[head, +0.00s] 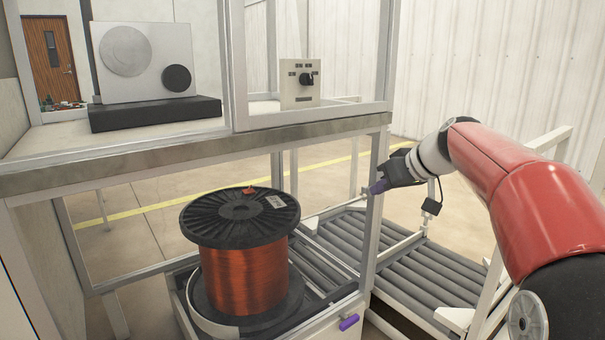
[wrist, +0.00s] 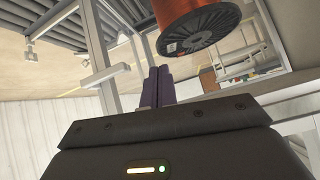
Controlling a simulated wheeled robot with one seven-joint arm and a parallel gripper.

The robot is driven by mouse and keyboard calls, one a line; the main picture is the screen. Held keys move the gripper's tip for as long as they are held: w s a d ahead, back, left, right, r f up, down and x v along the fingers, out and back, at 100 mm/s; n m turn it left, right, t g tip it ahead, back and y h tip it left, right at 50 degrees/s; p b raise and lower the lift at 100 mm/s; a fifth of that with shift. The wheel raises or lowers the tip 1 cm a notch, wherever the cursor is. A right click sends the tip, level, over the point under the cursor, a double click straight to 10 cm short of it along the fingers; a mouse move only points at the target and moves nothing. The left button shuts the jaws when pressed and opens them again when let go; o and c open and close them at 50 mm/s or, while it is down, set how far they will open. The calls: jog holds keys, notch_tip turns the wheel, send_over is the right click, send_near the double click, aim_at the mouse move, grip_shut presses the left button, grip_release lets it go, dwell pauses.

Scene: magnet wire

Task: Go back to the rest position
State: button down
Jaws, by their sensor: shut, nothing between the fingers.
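My gripper (head: 378,187) is at the right of the head view, beside the upright post of the metal frame. Its purple fingers show in the wrist view (wrist: 157,87), side by side and shut with nothing between them. My red arm reaches in from the right. A spool of copper wire (head: 244,270) stands upright under the frame's upper deck, left of my gripper and apart from it. The spool also shows at the top of the wrist view (wrist: 188,12). Its black top flange carries a small orange piece and a label.
The metal frame (head: 200,150) stands between my gripper and the spool. A roller conveyor (head: 420,275) runs below and right of it. A purple handle (head: 349,322) sits at the frame's lower front. A panel with a black knob (head: 301,84) stands on the deck.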

jog(key=s+a+f+m+g+h+p, duration=0.1)
jog(key=s+a+f+m+h+p, duration=0.1)
jog(key=s, duration=0.8)
jog(key=s+a+f+m+g+h+p, duration=0.1)
jog(key=s+a+h+p, duration=0.15)
jog(key=s, duration=0.75)
jog(key=s+d+f+m, duration=0.1)
jog(key=s+f, duration=0.2)
jog(key=s, duration=0.3)
jog(key=s+d+f+m+h+p, duration=0.1)
jog(key=s+f, duration=0.3)
jog(key=s, duration=0.3)
jog(key=shift+s+d+f, duration=0.15)
jog(key=shift+s+f, duration=0.1)
jog(key=shift+f, duration=0.05)
